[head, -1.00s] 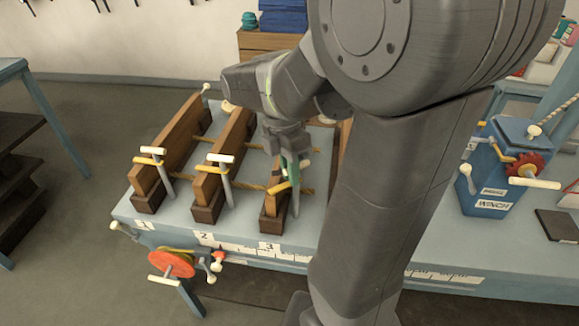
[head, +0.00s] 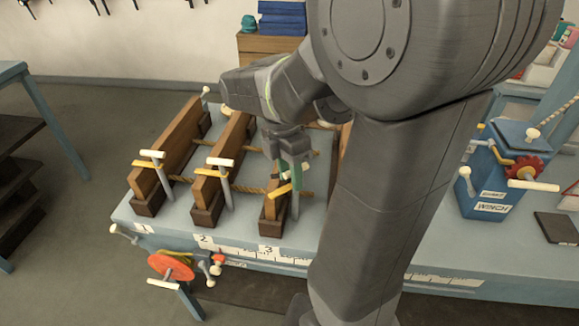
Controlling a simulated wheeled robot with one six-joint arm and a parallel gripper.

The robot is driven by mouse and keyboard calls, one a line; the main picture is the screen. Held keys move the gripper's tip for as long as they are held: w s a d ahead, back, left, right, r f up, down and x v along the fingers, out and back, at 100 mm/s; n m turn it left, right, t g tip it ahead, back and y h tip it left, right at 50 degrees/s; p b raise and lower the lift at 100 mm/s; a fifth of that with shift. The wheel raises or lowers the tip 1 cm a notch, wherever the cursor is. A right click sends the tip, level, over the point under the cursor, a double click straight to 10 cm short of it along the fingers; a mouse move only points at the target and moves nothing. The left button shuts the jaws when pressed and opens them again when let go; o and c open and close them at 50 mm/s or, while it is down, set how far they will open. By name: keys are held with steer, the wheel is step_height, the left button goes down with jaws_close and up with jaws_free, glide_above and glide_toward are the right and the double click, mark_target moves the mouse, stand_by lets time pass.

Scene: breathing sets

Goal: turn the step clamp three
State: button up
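Step clamp three stands at the right end of the row, behind the label 3 on the bench front. It has a wooden bar, a dark foot block (head: 270,212), a yellow arm (head: 280,192) and a grey upright screw (head: 295,207). My gripper (head: 290,172) points down at the top of this screw, with green showing between or on its fingers. The gripper and arm hide the clamp's handle, so I cannot tell whether the fingers are shut on it. Clamp one (head: 163,180) and clamp two (head: 225,185) stand to the left with cream cross handles.
The blue bench (head: 170,225) carries the clamps. A red wheel (head: 170,267) and a small crank hang at its front left. A blue winch (head: 492,180) with a red gear stands at the right. My arm covers the bench's middle.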

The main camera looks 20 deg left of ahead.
step_height(320, 180, up, 14)
steer(key=w+a, duration=0.1)
steer(key=a, duration=0.1)
steer(key=shift+w+a+f, duration=0.15)
steer(key=shift+w+f, duration=0.05)
steer(key=shift+f, duration=0.05)
steer(key=d+f+b, duration=0.1)
steer(key=f, duration=0.3)
steer(key=w+d+f+b, duration=0.1)
steer(key=f, duration=0.4)
steer(key=d+f+b, duration=0.1)
steer(key=d+f, duration=0.1)
steer(key=f, duration=0.2)
steer(key=shift+w+f, duration=0.15)
steer(key=shift+f, duration=0.15)
jaws_close()
